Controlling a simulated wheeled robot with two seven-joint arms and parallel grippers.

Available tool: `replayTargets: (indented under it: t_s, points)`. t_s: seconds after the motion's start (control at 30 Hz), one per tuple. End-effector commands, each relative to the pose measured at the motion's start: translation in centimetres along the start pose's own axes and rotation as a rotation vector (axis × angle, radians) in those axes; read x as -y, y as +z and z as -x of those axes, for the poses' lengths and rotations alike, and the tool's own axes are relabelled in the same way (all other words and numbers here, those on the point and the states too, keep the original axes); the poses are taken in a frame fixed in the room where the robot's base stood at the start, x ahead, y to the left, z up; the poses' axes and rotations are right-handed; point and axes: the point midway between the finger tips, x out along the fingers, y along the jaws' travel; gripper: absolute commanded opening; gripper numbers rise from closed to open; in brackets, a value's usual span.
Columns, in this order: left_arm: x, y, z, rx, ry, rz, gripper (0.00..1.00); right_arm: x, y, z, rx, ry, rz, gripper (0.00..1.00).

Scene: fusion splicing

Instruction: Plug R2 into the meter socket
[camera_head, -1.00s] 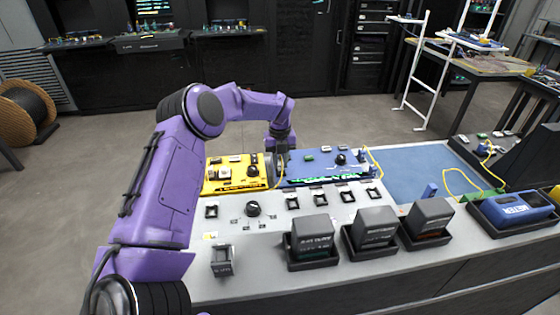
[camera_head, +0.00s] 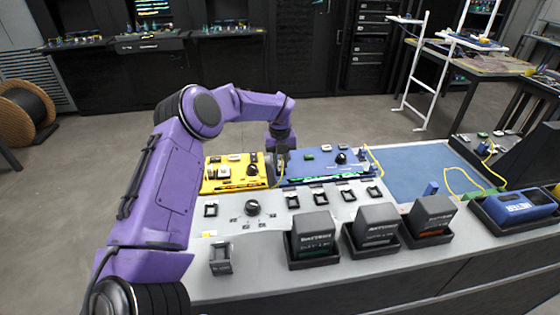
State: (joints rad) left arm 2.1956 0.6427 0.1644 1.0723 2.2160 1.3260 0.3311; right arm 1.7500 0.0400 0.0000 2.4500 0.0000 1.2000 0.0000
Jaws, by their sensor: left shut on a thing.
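My left gripper (camera_head: 277,161) points down at the gap between the yellow panel (camera_head: 225,185) and the blue panel (camera_head: 312,179). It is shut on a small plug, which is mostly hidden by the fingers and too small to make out. A thin yellow cable shows just below the gripper. I cannot tell whether the plug sits in a socket. A blue handheld meter marked METER (camera_head: 519,207) lies in a dark tray at the right. My right gripper is not in view.
Several dark boxes, such as the left one (camera_head: 312,235), stand in trays along the front of the grey bench. A yellow cable (camera_head: 459,181) loops on the blue mat (camera_head: 408,172). A small blue block (camera_head: 431,188) stands at the mat's front edge.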

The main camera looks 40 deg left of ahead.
Motion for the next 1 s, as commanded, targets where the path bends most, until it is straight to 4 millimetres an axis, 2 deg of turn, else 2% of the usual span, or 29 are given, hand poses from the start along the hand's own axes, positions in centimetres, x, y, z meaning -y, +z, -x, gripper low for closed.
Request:
replayTargets:
  t_s: [0.27,0.3,0.37,0.63,0.73,0.87,1.0]
  points:
    - [0.0,0.0,-0.3,0.000,0.000,0.000,0.00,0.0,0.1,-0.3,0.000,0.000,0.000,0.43]
    - [0.0,0.0,-0.3,0.000,0.000,0.000,0.35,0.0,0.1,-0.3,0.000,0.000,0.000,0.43]
    - [0.0,0.0,-0.3,0.000,0.000,0.000,0.54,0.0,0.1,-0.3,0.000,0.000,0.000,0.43]
    - [0.0,0.0,-0.3,0.000,0.000,0.000,0.55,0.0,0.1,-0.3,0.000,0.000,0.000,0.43]
    - [0.0,0.1,0.4,0.002,-0.002,0.000,0.55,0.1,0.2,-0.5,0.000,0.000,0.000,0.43]
    - [0.1,0.1,3.0,0.004,-0.005,0.000,0.55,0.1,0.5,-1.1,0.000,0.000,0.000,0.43]
    - [0.1,0.1,6.4,0.003,-0.003,0.001,0.55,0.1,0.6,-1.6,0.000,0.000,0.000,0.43]
